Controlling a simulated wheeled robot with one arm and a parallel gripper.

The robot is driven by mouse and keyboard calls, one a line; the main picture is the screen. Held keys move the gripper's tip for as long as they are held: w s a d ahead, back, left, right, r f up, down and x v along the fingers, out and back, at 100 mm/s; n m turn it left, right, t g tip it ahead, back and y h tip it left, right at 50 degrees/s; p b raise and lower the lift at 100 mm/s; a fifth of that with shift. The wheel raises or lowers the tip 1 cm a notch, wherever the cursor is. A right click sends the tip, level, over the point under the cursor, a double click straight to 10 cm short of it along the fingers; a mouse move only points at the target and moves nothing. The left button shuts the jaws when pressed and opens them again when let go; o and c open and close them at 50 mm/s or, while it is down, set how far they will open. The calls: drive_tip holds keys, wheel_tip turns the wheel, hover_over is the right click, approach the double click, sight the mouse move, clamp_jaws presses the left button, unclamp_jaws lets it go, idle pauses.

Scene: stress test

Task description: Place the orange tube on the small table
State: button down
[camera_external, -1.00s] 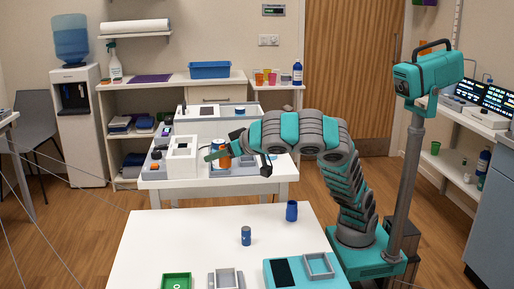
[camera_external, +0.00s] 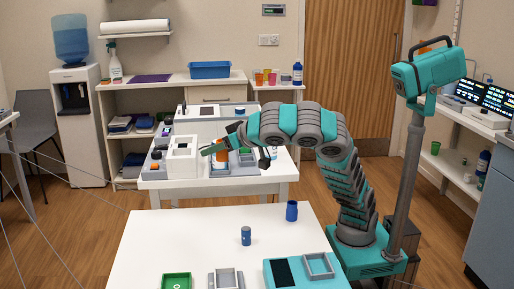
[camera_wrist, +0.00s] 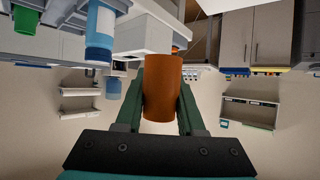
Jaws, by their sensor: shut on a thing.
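The orange tube (camera_wrist: 162,88) is between the two green fingers of my gripper (camera_wrist: 161,100) in the wrist view. Both fingers press its sides. In the external view, my gripper (camera_external: 213,150) holds the orange tube (camera_external: 218,158) over the back part of the white middle table (camera_external: 210,187), among the devices there. Whether its lower end touches anything is hidden. A second white table (camera_external: 195,235) stands nearer the camera. I cannot tell which of the two is the small table.
The near table carries two blue cylinders (camera_external: 246,236) (camera_external: 292,211), a green tray (camera_external: 176,282), a grey tray (camera_external: 226,279) and a teal device (camera_external: 285,272). Its left and middle are clear. A white box device (camera_external: 182,158) stands left of my gripper on the middle table.

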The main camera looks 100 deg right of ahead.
drive_tip(key=shift+d+r, duration=0.1)
idle(0.3)
drive_tip(key=shift+w, duration=0.15)
drive_tip(key=shift+w+a, duration=0.15)
drive_tip(key=shift+a, duration=0.05)
idle(0.3)
drive_tip(key=shift+w+r+n+y, duration=0.15)
drive_tip(key=shift+r+n+y, duration=0.1)
drive_tip(key=shift+n+y, duration=0.05)
drive_tip(key=shift+w+f+t, duration=0.1)
drive_tip(key=shift+t, duration=0.2)
drive_tip(key=shift+w+a+r, duration=0.1)
drive_tip(key=shift+w+r, duration=0.05)
drive_tip(key=shift+r, duration=0.15)
